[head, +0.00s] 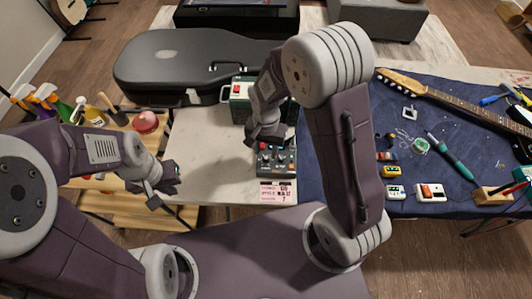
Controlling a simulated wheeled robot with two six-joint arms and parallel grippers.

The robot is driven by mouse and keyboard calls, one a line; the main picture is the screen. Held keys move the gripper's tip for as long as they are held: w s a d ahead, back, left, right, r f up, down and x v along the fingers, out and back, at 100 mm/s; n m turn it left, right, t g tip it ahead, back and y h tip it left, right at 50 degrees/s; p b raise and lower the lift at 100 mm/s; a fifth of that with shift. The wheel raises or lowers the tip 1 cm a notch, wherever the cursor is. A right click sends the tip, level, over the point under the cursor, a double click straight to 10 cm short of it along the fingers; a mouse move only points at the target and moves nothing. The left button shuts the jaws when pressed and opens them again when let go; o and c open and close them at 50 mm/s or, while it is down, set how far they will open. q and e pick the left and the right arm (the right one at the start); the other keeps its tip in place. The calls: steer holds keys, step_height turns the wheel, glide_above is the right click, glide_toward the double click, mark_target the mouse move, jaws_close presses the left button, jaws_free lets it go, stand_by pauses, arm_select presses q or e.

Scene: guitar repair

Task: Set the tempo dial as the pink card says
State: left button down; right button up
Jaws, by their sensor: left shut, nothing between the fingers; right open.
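A pink card (278,192) with dark print lies near the front edge of the pale tabletop; its print is too small to read. Just behind it sits a dark grey box (277,163) with several small knobs on top. I cannot tell which knob is the tempo dial. My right gripper (264,140) is open and hangs over the back of this box, hiding part of it; I cannot tell whether it touches. My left gripper (164,189) is shut and empty, left of the table's front edge, well apart from the card and box.
A green box (240,104) stands behind my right gripper, before a black guitar case (185,62). A blue mat (440,135) at right holds a guitar neck (450,97), tools and small devices. Spray bottles (45,96) stand on a wooden shelf at left. Bare tabletop (205,145) lies left of the knobbed box.

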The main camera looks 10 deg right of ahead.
mark_target(266, 158)
step_height(266, 158, up, 6)
steer(key=shift+p, duration=0.35)
